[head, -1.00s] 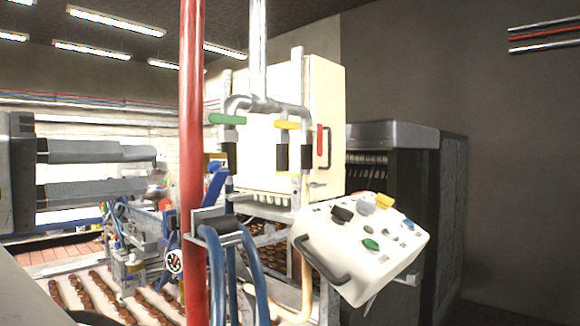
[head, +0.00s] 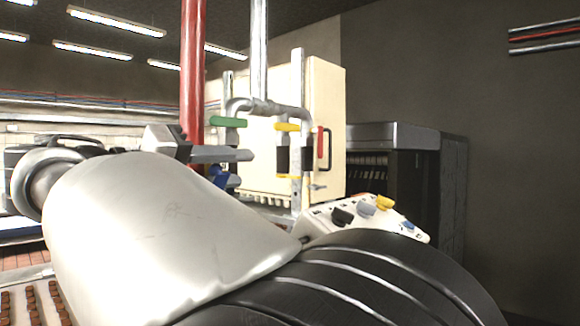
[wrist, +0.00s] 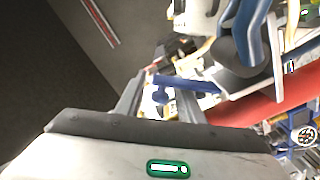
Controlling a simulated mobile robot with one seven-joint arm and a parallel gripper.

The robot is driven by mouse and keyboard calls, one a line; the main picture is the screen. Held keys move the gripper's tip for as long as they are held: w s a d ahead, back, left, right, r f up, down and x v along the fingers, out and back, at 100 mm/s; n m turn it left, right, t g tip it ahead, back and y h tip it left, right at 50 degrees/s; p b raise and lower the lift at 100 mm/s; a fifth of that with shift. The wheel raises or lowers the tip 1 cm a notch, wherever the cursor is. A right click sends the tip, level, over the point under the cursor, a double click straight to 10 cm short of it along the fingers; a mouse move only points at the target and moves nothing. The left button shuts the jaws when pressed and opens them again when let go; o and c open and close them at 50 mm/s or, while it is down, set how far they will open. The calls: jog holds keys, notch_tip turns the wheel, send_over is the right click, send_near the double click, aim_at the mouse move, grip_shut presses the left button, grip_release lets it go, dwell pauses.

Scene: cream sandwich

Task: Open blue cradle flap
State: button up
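The blue cradle flap (head: 225,180) shows in the head view as a small blue part just below my gripper (head: 232,156), partly hidden by my arm. In the wrist view the flap (wrist: 188,83) is a blue bar with a small blue knob, lying across the far end of the gap between my fingers. My gripper (wrist: 158,100) is open, its two fingers apart on either side of the knob. I cannot tell whether a finger touches the flap.
A red pole (head: 192,70) stands close behind my gripper; it crosses the right side of the wrist view. Pipes with a green valve handle (head: 228,122) and a yellow one (head: 287,127) stand to the right. A white control box (head: 330,222) is partly hidden by my arm.

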jog(key=shift+w+d, duration=0.35)
jog(key=shift+w, duration=0.05)
grip_shut()
jog(key=shift+d, duration=0.15)
